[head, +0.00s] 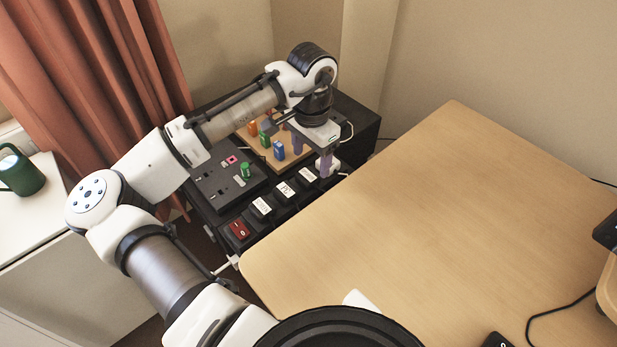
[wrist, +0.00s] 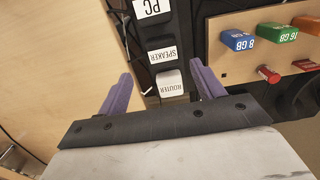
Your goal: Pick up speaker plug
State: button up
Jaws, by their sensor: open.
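The speaker plug is a black plug with a white SPEAKER label (wrist: 162,54), seated in the black power strip in the wrist view. In the head view it appears to be the plug with the white label (head: 307,174), just left of my gripper. My gripper (head: 312,153) has purple fingers and is open above the far end of the strip. In the wrist view, the gripper (wrist: 163,82) has its fingers on either side of the white ROUTER plug (wrist: 170,84), with the speaker plug just beyond the fingertips. Nothing is held.
The PC plug (wrist: 152,8) sits beyond the speaker plug. A red switch (head: 239,229) is at the strip's near end. A wooden board (wrist: 258,64) with coloured USB sticks stands beside the strip. The wooden desk (head: 430,220) on the right is largely clear.

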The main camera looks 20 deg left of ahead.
aim_at(310, 173)
jog(key=shift+w+a+f, duration=0.1)
jog(key=shift+w+f, duration=0.05)
jog(key=shift+f, duration=1.4)
jog(key=shift+w+a+f, duration=0.1)
jog(key=shift+f, duration=1.45)
jog(key=shift+c, duration=0.5)
jog(key=c, duration=0.9)
